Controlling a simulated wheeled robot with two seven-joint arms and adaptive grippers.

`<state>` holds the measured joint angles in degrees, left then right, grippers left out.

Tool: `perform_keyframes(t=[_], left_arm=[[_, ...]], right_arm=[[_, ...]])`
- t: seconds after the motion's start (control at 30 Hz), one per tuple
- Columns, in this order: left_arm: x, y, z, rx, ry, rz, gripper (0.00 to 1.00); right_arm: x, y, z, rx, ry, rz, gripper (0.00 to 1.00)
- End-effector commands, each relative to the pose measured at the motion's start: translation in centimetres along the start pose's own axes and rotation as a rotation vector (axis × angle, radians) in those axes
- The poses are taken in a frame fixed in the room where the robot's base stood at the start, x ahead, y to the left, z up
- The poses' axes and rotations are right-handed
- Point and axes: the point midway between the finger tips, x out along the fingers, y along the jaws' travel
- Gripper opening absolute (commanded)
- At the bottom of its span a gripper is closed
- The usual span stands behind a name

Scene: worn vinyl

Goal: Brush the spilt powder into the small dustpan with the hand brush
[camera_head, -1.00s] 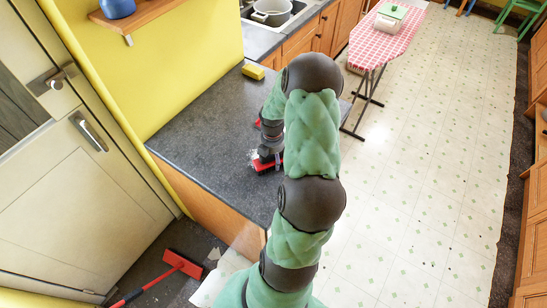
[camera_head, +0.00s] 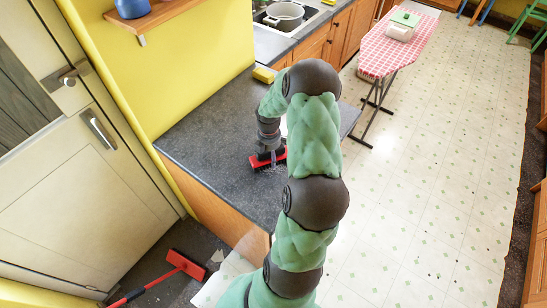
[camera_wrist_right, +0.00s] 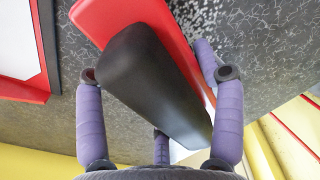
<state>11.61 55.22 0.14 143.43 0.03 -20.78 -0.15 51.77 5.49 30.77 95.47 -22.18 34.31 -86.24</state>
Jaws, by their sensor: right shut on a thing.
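My right gripper (camera_head: 268,148) is shut on the hand brush (camera_head: 270,160), which has a red body and a black handle. It holds the brush low over the dark speckled worktop (camera_head: 210,130). In the right wrist view the black handle (camera_wrist_right: 150,80) lies between the purple fingers. The bristles are hidden there. White powder (camera_wrist_right: 205,18) is scattered on the worktop beside the brush's red edge. A red-rimmed thing with a pale inside (camera_wrist_right: 22,88), apparently the small dustpan, lies at the left, apart from the brush. My left gripper is not in view.
A yellow sponge-like block (camera_head: 264,74) lies at the worktop's far edge, near the sink pot (camera_head: 284,16). A yellow wall bounds the worktop's left side. A red broom (camera_head: 185,262) is on the floor. An ironing board (camera_head: 398,38) stands to the right.

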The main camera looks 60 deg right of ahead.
Motion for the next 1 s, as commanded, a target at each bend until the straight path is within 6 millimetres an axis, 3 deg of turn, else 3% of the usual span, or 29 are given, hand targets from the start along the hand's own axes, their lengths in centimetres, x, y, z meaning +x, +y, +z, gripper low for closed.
perform_keyframes(t=[0.37,1.0], left_arm=[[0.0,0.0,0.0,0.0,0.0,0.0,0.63],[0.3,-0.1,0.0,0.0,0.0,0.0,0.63]], right_arm=[[0.1,0.2,-0.2,-0.001,0.001,-0.002,0.42],[0.1,4.0,-2.6,-0.002,0.001,-0.002,0.42]])
